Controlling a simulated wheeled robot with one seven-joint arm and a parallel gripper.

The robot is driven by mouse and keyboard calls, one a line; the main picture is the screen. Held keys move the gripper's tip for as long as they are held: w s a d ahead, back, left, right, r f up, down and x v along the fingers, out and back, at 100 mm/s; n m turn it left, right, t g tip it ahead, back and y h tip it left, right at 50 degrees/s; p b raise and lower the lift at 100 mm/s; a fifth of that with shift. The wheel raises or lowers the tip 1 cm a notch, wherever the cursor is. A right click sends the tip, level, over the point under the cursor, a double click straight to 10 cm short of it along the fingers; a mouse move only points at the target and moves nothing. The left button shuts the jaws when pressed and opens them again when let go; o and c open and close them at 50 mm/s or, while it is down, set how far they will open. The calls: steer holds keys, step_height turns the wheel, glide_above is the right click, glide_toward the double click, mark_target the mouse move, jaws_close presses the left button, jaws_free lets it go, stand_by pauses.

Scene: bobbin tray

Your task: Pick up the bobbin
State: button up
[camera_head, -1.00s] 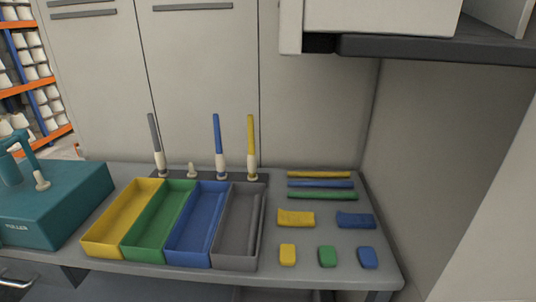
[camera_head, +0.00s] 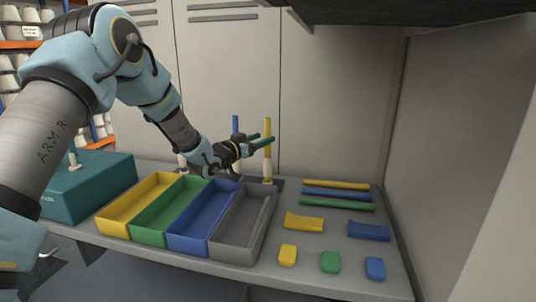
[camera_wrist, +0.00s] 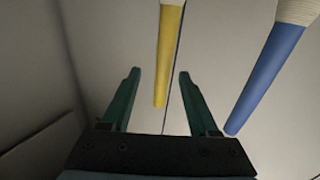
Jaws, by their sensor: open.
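A yellow bobbin (camera_head: 267,152) stands upright on a pale base behind the grey tray. In the wrist view the yellow bobbin (camera_wrist: 170,50) shows between my open fingers, its tip nearer the palm. A blue bobbin (camera_head: 236,127) stands to its left, partly hidden by my gripper; in the wrist view it (camera_wrist: 268,75) lies right of the fingers. My gripper (camera_head: 264,139) is open and empty, with its fingers at the yellow bobbin's upper part. I cannot tell whether they touch it. The grey bobbin is hidden behind my arm.
Yellow, green, blue and grey trays (camera_head: 230,257) stand side by side in front of the bobbins. Coloured rods (camera_head: 338,205), cloths (camera_head: 304,222) and small blocks (camera_head: 330,262) lie to the right. A teal machine (camera_head: 85,195) is at left. Cabinet doors stand behind.

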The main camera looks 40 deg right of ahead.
mark_target(266, 135)
steer(key=d+p, duration=0.1)
steer(key=d, duration=0.1)
steer(key=w+d+p, duration=0.1)
steer(key=d, duration=0.2)
steer(key=shift+d+r, duration=0.15)
steer(key=shift+d, duration=0.1)
steer(key=shift+w+d+p, duration=0.2)
steer(key=shift+d+p, duration=0.2)
steer(key=shift+d, duration=0.25)
jaws_close()
stand_by(0.8)
